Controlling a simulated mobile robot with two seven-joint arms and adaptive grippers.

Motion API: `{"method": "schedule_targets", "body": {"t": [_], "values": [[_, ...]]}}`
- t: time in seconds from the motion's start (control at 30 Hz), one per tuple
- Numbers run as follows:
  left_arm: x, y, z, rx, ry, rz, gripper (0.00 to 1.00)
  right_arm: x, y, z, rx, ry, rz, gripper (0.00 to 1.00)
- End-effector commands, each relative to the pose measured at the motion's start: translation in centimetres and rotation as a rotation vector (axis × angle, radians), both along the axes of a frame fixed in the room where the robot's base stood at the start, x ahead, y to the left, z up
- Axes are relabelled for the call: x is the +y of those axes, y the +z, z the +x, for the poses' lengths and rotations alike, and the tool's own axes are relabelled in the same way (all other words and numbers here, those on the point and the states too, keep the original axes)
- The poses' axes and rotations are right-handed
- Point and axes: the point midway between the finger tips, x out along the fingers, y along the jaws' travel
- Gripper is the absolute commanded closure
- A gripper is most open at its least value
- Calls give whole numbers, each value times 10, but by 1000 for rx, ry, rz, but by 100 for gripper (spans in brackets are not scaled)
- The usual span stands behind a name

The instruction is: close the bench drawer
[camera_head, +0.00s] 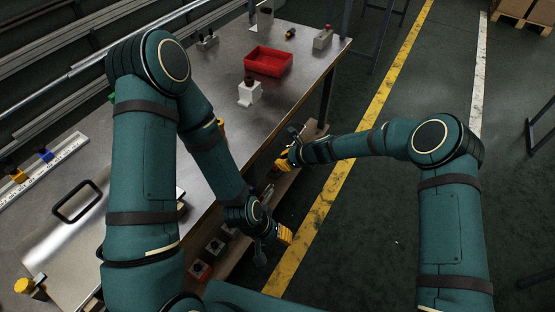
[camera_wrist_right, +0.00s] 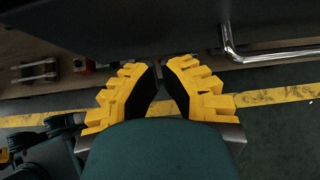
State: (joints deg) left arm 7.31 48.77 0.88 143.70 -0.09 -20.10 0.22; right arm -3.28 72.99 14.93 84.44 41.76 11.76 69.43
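The bench (camera_head: 215,75) is a grey metal-topped table running along the left of the head view. Its drawer is not clearly visible there; my arms cover part of the bench's front edge. In the right wrist view a dark panel (camera_wrist_right: 130,25) with a bright metal bar handle (camera_wrist_right: 265,53) fills the top, probably the drawer front. How far it stands out cannot be told. My right gripper (camera_head: 285,160) is beside the bench edge. Its yellow fingers (camera_wrist_right: 160,72) are nearly together, empty, below the panel and left of the handle. My left gripper (camera_head: 277,240) hangs low beside the bench; its opening is unclear.
A lower wooden shelf holds several small parts (camera_head: 200,270). The dark floor with a yellow line (camera_head: 375,100) is open to the right.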

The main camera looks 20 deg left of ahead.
Motion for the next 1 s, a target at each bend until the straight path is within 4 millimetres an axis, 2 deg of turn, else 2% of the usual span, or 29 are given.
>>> {"method": "schedule_targets", "body": {"t": [0.03, 0.23, 0.5, 0.87, 1.0], "values": [[0, 1, 0, 0, 0, 0, 52, -11, 0, 3, 0, -4, -1, 100], [0, 11, -2, 4, -1, -1, 52, -41, 35, -6, -1, -4, -1, 100], [-1, 17, -3, 8, -2, -1, 52, -70, 64, -15, -1, 0, -1, 100], [-1, 18, -3, 8, -2, -1, 52, -78, 70, -18, -1, 1, -3, 100], [-1, 18, -3, 8, -2, -1, 52, -91, 56, -35, -53, 81, -76, 100]]}}
